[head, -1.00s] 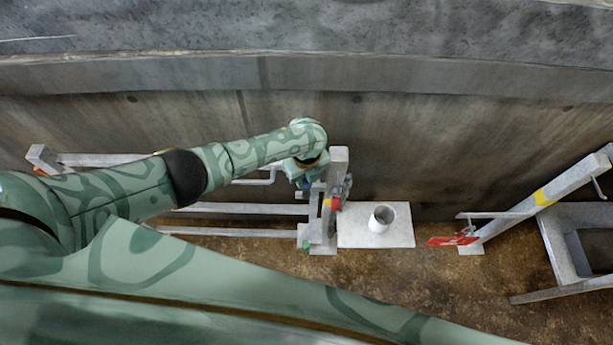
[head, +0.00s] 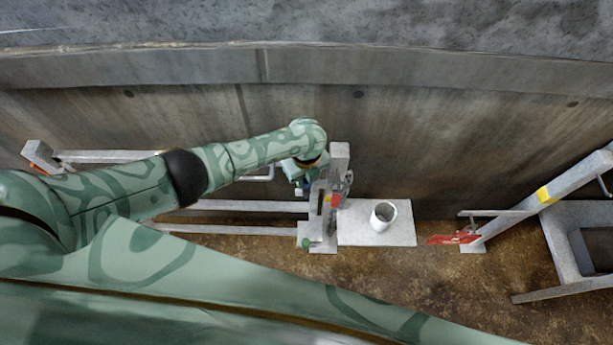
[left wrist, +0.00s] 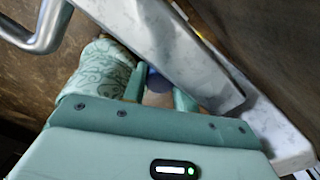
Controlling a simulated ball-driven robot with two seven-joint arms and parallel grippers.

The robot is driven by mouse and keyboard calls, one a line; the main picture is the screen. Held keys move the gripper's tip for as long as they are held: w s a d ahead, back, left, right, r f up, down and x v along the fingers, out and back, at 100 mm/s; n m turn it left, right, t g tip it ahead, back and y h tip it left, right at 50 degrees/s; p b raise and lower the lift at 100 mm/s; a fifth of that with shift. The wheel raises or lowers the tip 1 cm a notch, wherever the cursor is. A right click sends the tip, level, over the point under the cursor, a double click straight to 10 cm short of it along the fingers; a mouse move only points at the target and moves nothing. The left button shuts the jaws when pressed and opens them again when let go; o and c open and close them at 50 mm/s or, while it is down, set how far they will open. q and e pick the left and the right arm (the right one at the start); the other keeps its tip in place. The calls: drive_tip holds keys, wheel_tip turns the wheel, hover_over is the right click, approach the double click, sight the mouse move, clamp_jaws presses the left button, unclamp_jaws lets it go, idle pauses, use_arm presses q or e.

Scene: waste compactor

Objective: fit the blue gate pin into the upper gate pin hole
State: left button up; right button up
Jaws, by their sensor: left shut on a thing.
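My left gripper (head: 304,189) is at the left side of the upright grey gate post (head: 339,160), near its upper part. In the left wrist view its two fingers (left wrist: 160,94) are shut on the blue gate pin (left wrist: 156,80), of which only a small rounded blue part shows between them. The grey post (left wrist: 165,45) runs diagonally close beside the right finger. The upper gate pin hole cannot be made out; I cannot tell whether the pin is in it. My right gripper is not in view.
Grey gate rails (head: 240,206) run left. A white cup (head: 383,215) stands on a pale plate (head: 348,234) right of the post. A red tag (head: 455,239) is farther right. A concrete wall (head: 450,140) stands behind.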

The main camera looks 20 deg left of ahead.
use_arm(q)
drive_tip(key=shift+s+f+b, duration=0.1)
drive_tip(key=shift+f+b, duration=0.45)
drive_tip(key=shift+f, duration=0.2)
drive_tip(key=shift+r+p, duration=3.45)
drive_tip(key=shift+r, duration=0.45)
drive_tip(key=shift+a, duration=0.1)
